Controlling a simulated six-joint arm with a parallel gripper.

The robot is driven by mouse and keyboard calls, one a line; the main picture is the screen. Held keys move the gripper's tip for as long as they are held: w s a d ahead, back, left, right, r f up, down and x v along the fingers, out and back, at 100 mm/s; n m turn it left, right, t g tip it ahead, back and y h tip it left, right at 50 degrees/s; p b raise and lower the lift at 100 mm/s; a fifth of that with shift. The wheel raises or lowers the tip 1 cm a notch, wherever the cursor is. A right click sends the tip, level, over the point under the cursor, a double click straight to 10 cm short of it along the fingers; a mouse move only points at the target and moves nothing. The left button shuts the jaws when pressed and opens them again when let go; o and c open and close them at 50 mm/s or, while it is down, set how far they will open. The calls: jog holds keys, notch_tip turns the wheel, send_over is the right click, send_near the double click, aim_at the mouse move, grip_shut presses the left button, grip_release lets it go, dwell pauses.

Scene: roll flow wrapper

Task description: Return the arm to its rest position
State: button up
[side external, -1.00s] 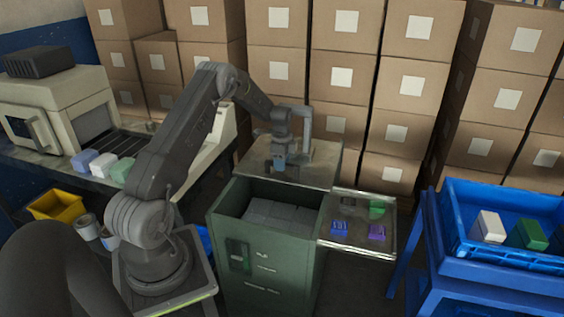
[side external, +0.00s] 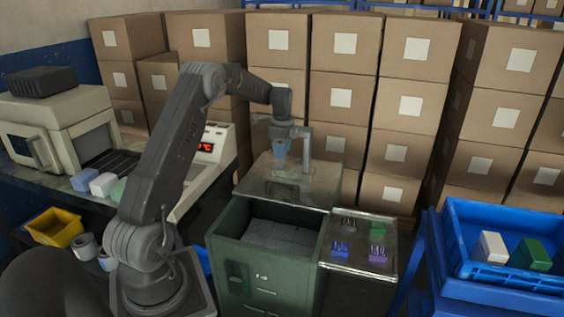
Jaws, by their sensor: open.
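My gripper (side external: 281,160) hangs at the end of my arm above the metal top (side external: 262,183) at the back of the green cabinet (side external: 232,262). Its fingers look bluish and small, they are open, and I see nothing held between them. A grey upright post (side external: 305,150) stands on the metal top just right of my gripper. The gap between fingertips and metal top is hard to judge.
A metal side tray (side external: 358,258) holds blue, purple and green pieces. A blue crate (side external: 505,270) with white and green blocks stands right. A wrapper machine (side external: 60,125) with blocks on its belt stands left. Stacked cartons (side external: 345,90) fill the back.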

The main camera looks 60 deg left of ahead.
jog(key=shift+r, duration=0.45)
jog(key=s+d+r+n+t+y, duration=0.1)
jog(key=s+d+r+n, duration=0.1)
jog(key=d+r, duration=0.65)
jog(key=s+d+r+n+t, duration=0.15)
jog(key=d+r, duration=0.35)
jog(key=d, duration=0.6)
jog(key=s+d+n+t+h, duration=0.1)
jog(key=s+d+n+t, duration=0.2)
jog(key=s+d, duration=1.3)
jog(key=s+n, duration=0.2)
jog(key=s, duration=0.2)
jog(key=shift+s+d+r, duration=0.15)
jog(key=shift+d+r, duration=0.05)
jog(key=shift+d, duration=0.2)
